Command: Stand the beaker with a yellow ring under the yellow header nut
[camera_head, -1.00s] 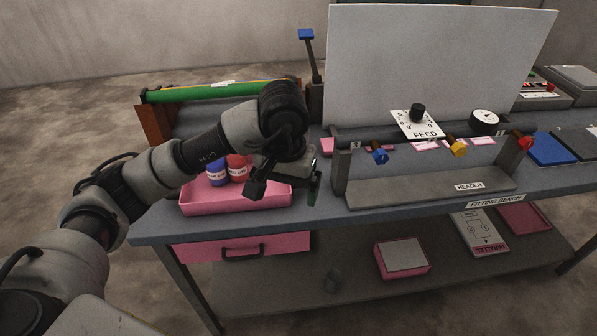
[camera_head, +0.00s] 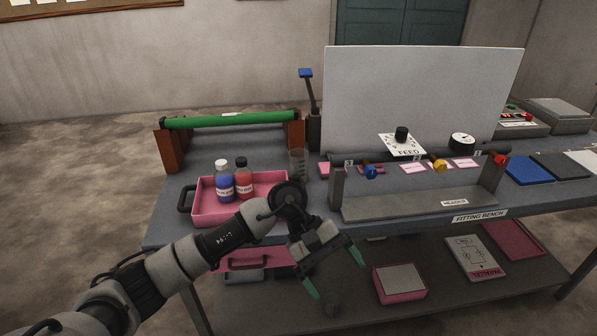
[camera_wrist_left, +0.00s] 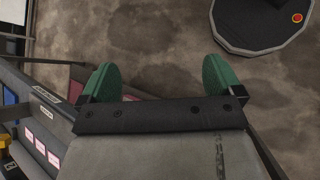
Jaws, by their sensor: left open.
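A clear beaker (camera_head: 299,165) stands on the bench just right of the pink tray, behind my left arm; no yellow ring can be made out on it. The yellow header nut (camera_head: 440,166) hangs from the header pipe between the blue nut (camera_head: 371,172) and the red nut (camera_head: 500,160). My left gripper (camera_head: 334,272) is open and empty in front of the bench's front edge, its green fingertips apart and pointing down. In the left wrist view its fingers (camera_wrist_left: 160,77) have bare floor beyond them. My right gripper is not in view.
A pink tray (camera_head: 206,208) holds a blue and a red bottle (camera_head: 243,181). The grey header stand (camera_head: 405,204) has uprights at both ends and a bare base under the nuts. A tall white panel (camera_head: 420,95) stands behind it. A pink box (camera_head: 400,283) lies on the lower shelf.

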